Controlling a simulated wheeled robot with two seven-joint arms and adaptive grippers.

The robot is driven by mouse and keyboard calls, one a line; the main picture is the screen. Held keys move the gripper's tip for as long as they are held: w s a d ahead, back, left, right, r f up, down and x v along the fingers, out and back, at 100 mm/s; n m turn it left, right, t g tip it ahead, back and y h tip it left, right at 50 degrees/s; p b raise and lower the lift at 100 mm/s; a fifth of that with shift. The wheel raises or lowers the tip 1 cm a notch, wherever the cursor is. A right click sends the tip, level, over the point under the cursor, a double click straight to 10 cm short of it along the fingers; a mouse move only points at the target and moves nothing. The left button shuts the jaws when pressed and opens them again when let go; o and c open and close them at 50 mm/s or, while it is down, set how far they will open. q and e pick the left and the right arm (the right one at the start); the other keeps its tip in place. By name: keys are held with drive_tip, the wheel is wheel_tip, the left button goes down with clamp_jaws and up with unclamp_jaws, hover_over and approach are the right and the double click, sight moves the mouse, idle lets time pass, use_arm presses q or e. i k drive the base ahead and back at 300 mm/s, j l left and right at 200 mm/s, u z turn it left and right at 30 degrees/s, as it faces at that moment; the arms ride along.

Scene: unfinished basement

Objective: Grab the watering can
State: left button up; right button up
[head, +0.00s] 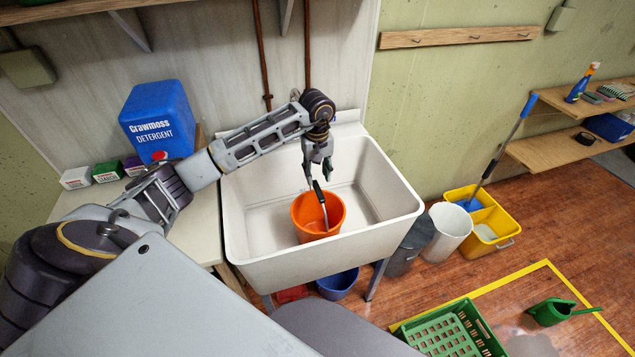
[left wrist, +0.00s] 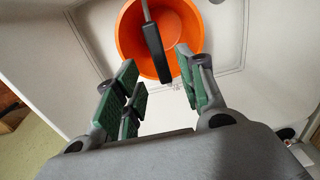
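A green watering can (head: 549,312) with a long spout stands on the wooden floor at the lower right in the head view, far from my left gripper. My left gripper (head: 318,172) hangs over the white sink, just above an orange bucket (head: 308,230). In the left wrist view the left gripper (left wrist: 157,75) is open, with green pads apart. A black handle (left wrist: 155,52) of a tool standing in the bucket appears between the fingers, and I cannot tell whether they touch it. My right gripper is not in view.
A green crate (head: 485,325) lies on the floor left of the can. A yellow mop bucket (head: 493,222) and a white bin (head: 449,229) stand right of the sink (head: 250,215). A blue detergent jug (head: 158,115) stands on the left counter. Open floor lies around the can.

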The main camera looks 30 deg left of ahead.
sight(553, 311)
drive_tip(key=z, duration=1.25)
